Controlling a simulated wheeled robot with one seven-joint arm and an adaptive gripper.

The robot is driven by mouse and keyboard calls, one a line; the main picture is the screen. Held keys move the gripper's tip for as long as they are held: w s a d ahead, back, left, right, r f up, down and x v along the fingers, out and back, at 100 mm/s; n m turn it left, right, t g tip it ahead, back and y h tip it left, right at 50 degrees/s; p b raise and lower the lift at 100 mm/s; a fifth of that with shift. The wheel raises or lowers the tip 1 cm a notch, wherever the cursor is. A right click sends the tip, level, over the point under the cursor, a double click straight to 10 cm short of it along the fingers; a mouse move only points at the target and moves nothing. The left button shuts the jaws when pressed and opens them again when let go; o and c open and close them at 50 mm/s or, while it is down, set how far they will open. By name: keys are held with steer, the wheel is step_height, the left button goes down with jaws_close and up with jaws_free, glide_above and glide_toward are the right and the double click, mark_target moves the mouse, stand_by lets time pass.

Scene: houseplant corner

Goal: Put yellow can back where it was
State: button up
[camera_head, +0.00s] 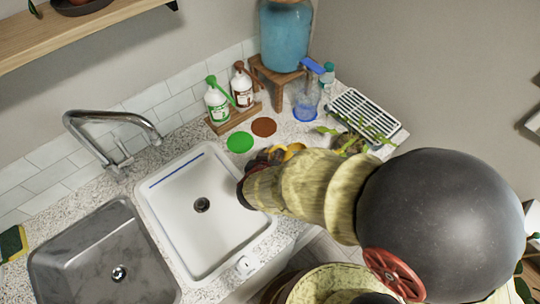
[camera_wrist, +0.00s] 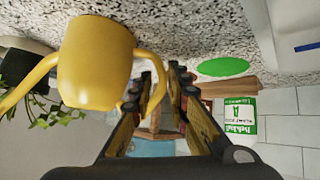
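The yellow can (camera_wrist: 95,62) is a small watering can with a spout and a looped handle (camera_wrist: 160,85). In the wrist view, which is upside down, it appears upright with its base toward the speckled counter. In the head view only a bit of yellow (camera_head: 292,150) shows beyond my arm. My gripper (camera_wrist: 160,78) is at the handle side, with a gap between its fingers. The handle's loop reaches in between them, close to the left finger; firm contact cannot be seen. In the head view my gripper (camera_head: 268,158) is over the counter beside the white sink.
A green disc (camera_head: 240,142) and a brown disc (camera_head: 264,127) lie on the counter. Behind them are two bottles on a wooden tray (camera_head: 233,119). A blue spray bottle (camera_head: 307,98), a drying rack (camera_head: 366,113) and a potted plant (camera_head: 350,142) stand right. The white sink (camera_head: 182,225) is empty.

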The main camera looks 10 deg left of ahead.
steer(key=shift+o, duration=1.2)
steer(key=shift+s+r+p, duration=0.3)
steer(key=shift+r, duration=0.1)
steer(key=p+v, duration=0.5)
steer(key=v, duration=0.6)
